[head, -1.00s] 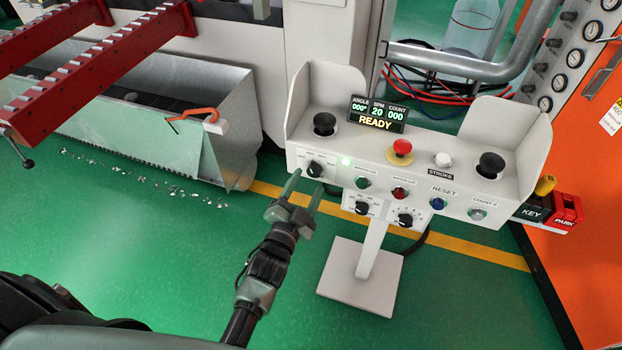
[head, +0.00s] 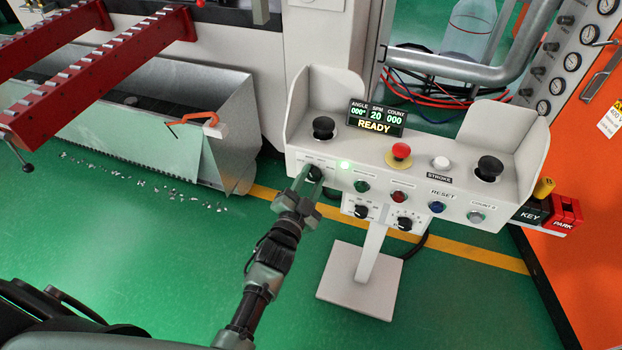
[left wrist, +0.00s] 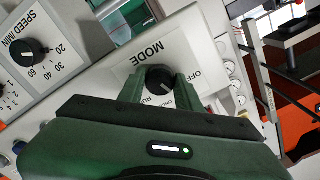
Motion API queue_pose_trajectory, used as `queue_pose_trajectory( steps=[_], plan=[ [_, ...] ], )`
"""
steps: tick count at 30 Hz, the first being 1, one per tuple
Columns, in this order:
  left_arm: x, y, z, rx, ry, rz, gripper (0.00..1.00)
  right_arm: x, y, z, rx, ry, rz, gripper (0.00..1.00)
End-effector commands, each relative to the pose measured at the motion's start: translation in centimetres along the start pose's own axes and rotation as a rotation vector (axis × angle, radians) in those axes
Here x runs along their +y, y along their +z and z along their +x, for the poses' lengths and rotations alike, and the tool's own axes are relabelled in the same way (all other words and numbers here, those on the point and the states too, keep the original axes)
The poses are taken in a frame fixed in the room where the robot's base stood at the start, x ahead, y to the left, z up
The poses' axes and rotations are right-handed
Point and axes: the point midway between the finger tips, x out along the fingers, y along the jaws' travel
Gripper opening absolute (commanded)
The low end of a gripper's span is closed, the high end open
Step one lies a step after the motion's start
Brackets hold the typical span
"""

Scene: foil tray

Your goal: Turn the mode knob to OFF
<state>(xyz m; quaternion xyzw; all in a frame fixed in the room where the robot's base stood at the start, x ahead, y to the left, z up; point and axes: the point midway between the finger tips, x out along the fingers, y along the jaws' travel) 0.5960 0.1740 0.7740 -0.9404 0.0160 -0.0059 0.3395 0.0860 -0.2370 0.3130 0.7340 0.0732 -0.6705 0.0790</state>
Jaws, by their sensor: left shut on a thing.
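The black mode knob (head: 314,172) is on the upper left of the white control panel's front face. In the left wrist view the knob (left wrist: 158,78) sits under the word MODE, with OFF and other partly hidden labels around it. My left gripper (head: 309,178) reaches up to it from below. In the left wrist view its green fingers (left wrist: 157,88) stand on both sides of the knob, shut on it. The knob's exact pointer setting is hard to read. My right gripper is not in view.
The panel (head: 420,172) carries a lit green lamp (head: 345,165), a red mushroom button (head: 400,150), two black palm buttons and a READY display (head: 375,117). Two lower knobs sit close by, including this one (head: 361,211). A pedestal (head: 362,280) stands below.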

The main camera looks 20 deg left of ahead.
Motion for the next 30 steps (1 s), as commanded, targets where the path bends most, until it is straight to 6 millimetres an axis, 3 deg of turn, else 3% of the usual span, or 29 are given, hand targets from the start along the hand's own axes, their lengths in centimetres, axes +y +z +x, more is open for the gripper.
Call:
queue_pose_trajectory(
  steps=[8, 30],
  plan=[
    [-0.1, -0.1, 0.0, -0.001, 0.001, -0.098, 0.0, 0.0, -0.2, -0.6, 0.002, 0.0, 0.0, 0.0],
    [0.0, 0.0, 0.0, -0.002, 0.002, -0.623, 0.0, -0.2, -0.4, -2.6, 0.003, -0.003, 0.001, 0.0]
  ],
)
